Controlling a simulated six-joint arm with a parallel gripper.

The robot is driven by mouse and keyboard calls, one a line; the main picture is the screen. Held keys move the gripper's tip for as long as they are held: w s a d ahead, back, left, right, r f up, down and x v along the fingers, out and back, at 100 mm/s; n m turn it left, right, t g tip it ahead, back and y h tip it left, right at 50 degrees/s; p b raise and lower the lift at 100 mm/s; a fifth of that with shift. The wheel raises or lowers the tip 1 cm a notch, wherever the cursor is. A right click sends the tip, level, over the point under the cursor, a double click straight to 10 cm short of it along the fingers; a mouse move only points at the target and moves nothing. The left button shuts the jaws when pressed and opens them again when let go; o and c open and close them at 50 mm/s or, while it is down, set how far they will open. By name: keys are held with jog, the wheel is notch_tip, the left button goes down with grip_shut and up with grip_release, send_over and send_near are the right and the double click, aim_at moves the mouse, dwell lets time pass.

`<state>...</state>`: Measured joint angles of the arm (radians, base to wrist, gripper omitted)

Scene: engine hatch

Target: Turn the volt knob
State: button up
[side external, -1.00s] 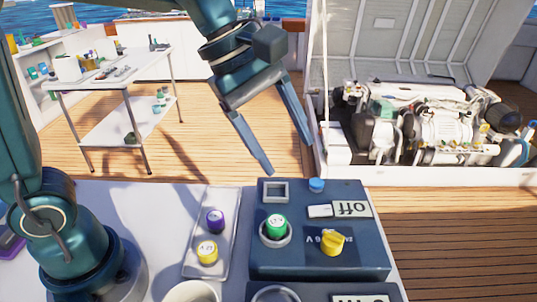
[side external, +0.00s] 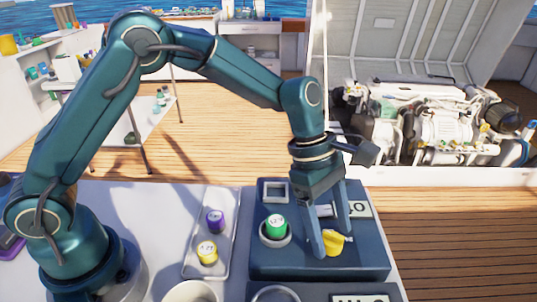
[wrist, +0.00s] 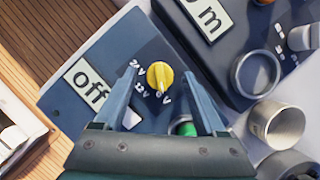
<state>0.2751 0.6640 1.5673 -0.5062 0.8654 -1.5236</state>
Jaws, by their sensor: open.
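The yellow volt knob (side external: 335,246) sits on the top face of the dark blue box (side external: 290,262). In the wrist view the knob (wrist: 159,75) is seen from above, beside the printed marks 24V, 12V and 6V. Its pointed end appears turned toward the 6V mark. My gripper (side external: 331,243) points down over the knob, with its fingers apart. In the side view one finger partly covers the knob. In the wrist view the knob shows between the fingertips of my gripper (wrist: 160,77); I cannot tell whether either finger touches it.
A green cylinder (side external: 275,225) stands in a round holder on the box, left of my fingers. An "off" sign (wrist: 89,86) is on the same box. A clear tray (side external: 222,238) with purple and yellow cylinders lies to the left. A second dark box (wrist: 225,60) is beside it.

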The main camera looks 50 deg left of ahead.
jog(key=shift+d+f, duration=0.1)
jog(key=shift+f, duration=0.15)
jog(key=shift+c, duration=0.3)
grip_shut()
jog(key=shift+m, duration=0.3)
jog(key=m+g, duration=0.1)
jog(key=m, duration=0.1)
jog(key=m+g, duration=0.1)
jog(key=m, duration=0.1)
jog(key=shift+w+m+y, duration=0.2)
jog(key=shift+m+y, duration=0.1)
jog(key=m+g+y, duration=0.1)
jog(key=m, duration=0.3)
jog(key=shift+m+g, duration=0.3)
jog(key=shift+m, duration=0.4)
